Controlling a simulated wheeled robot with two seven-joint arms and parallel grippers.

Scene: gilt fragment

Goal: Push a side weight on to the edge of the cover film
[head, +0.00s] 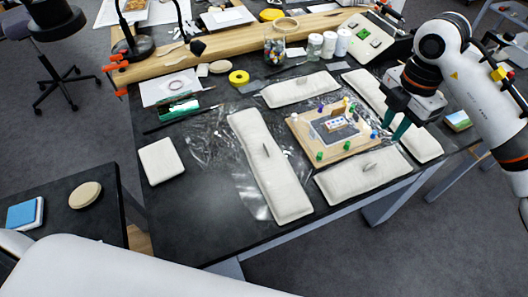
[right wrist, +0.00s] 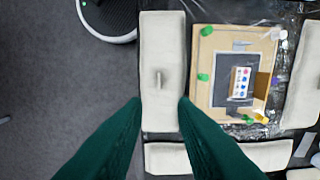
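My right gripper (head: 398,128) has dark green fingers, apart and empty, above the table's right side. In the right wrist view the fingertips (right wrist: 161,98) lie over the two long edges of a cream pad weight with a small handle (right wrist: 162,55). It looks like the front side weight (head: 345,184). Contact is not visible. More long weights lie left (head: 270,185), behind (head: 300,90) and right (head: 425,146) of a wooden board (head: 305,137) with coloured pegs and the fragment (head: 335,128). Clear, wrinkled cover film (head: 215,140) shows left of the board. My left gripper is out of view.
A square pad (head: 160,162) lies at the table's left. Yellow tape (head: 239,78), jars (head: 315,46) and a lamp (head: 138,48) stand toward the back. A side table (head: 65,225) is at left. The front left of the dark table (head: 195,220) is clear.

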